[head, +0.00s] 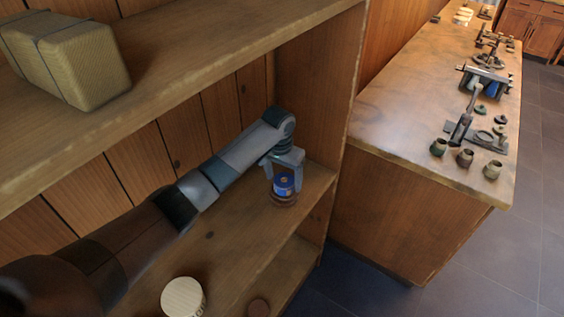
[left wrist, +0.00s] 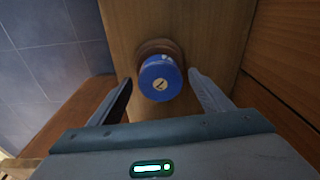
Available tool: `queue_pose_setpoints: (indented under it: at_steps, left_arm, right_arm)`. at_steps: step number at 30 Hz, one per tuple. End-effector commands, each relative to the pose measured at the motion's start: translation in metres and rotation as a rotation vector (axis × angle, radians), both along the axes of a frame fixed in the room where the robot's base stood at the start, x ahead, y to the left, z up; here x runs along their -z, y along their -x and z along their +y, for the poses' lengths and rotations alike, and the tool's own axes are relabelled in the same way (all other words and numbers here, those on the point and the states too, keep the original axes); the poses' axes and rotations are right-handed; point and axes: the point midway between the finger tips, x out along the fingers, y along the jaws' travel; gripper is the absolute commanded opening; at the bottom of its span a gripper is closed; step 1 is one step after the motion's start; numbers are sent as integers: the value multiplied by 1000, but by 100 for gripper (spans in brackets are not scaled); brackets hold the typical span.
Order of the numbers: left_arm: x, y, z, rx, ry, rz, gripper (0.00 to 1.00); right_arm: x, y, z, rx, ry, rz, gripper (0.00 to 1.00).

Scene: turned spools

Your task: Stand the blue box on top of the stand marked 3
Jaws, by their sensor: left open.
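The blue box (head: 284,185) looks like a small round blue tin with a yellowish mark. It stands upright on a brown turned stand (head: 283,200) near the right end of the middle shelf. No number is readable on the stand. My right gripper is out of view.
A woven box (head: 68,60) sits on the upper shelf (head: 190,55). A counter (head: 400,110) with tools and small pots is at right.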

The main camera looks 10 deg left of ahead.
Motion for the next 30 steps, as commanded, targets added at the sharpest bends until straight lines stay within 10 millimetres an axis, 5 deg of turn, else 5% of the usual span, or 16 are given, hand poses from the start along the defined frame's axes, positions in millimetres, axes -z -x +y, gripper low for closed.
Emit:
queue_pose_setpoints:
  at_steps: [16, 30]
  left_arm:
    - [-87, 9, 3, 0, 1, -3, 72]
    - [-102, 12, 4, -1, 0, 0, 72]
  right_arm:
    - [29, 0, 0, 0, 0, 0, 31]
    - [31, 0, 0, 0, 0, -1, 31]
